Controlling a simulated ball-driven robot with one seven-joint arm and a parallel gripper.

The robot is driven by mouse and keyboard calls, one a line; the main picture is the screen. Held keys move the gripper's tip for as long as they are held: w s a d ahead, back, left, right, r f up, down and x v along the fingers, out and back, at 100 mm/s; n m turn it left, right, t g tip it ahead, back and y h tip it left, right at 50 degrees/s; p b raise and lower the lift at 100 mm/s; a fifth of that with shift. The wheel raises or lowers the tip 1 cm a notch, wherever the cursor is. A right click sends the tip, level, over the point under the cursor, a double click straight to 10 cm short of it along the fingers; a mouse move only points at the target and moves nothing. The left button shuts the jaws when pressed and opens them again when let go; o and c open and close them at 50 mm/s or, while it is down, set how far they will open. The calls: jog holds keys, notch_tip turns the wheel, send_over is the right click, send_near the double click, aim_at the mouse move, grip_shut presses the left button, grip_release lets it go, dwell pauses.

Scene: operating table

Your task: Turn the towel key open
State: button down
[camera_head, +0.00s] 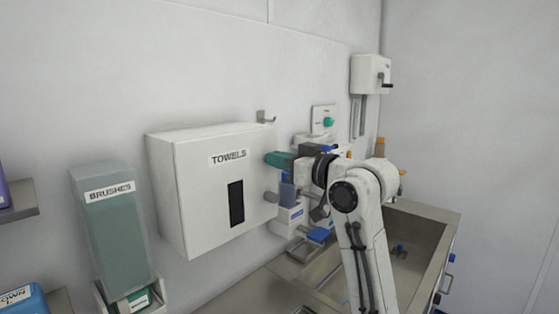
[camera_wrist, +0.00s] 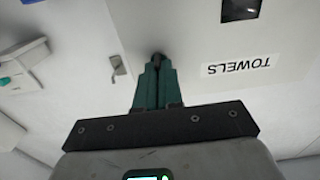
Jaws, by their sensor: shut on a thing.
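The white towel box (camera_head: 205,195), labelled TOWELS, hangs on the wall with a dark slot in its front. My gripper (camera_head: 270,159) reaches in from the right, its green fingers at the box's upper right edge. In the wrist view my gripper (camera_wrist: 158,68) has its fingers close together, shut on the small dark towel key (camera_wrist: 158,58) at their tips. Most of the key is hidden by the fingers, and its turn angle cannot be told. The box also shows upside down in the wrist view (camera_wrist: 225,100).
A metal hook (camera_head: 265,117) is on the wall above the box's right end. The brush dispenser (camera_head: 112,225) is at left. A sink (camera_head: 415,235) and wall fittings are close behind my arm.

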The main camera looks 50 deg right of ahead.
jog(key=shift+n, duration=0.3)
jog(key=n+b, duration=0.3)
jog(key=n, duration=0.1)
jog(key=n+b, duration=0.3)
jog(key=n, duration=0.1)
jog(key=n+b, duration=0.3)
jog(key=n, duration=0.1)
jog(key=shift+a+f+n, duration=0.3)
jog(key=shift+n, duration=0.1)
jog(key=shift+n+b, duration=1.65)
jog(key=shift+n, duration=0.55)
jog(key=c, duration=1.3)
grip_release()
jog(key=shift+w+a, duration=0.1)
